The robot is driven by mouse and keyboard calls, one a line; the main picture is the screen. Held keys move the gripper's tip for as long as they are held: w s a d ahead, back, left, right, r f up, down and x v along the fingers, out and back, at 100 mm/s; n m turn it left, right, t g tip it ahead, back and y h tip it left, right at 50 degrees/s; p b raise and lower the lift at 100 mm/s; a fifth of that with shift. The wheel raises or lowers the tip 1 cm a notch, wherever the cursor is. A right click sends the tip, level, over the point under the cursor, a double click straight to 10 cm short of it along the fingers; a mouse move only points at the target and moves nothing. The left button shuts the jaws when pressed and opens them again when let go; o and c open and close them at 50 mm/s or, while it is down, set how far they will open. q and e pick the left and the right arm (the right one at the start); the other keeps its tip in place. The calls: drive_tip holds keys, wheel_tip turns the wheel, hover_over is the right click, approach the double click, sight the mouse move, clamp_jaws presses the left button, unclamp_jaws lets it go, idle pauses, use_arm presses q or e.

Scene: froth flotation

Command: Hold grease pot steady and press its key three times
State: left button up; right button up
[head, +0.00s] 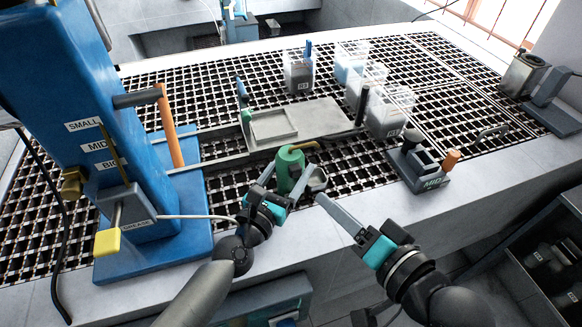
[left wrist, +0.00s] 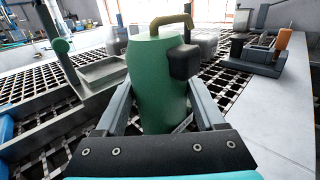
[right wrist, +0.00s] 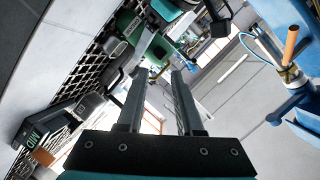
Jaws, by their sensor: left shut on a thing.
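The green grease pot (head: 289,172) stands upright near the front edge of the grated bench. In the left wrist view the pot (left wrist: 155,85) has a bent brass-coloured spout (left wrist: 172,22) on top and a black block, seemingly its key (left wrist: 185,62), on its upper right side. My left gripper (head: 284,188) is shut around the pot's body, one finger on each side. My right gripper (head: 319,197) is just right of the pot, apart from it. In the right wrist view its fingers (right wrist: 161,73) stand apart with nothing between them.
A blue column (head: 65,110) with labelled levers stands at the left. A grey tray (head: 300,122) lies behind the pot. Clear containers (head: 388,112) stand farther back. A black block labelled MID (head: 420,168) sits to the right. Bare bench edge (head: 370,205) lies in front.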

clamp_jaws()
idle(1.4)
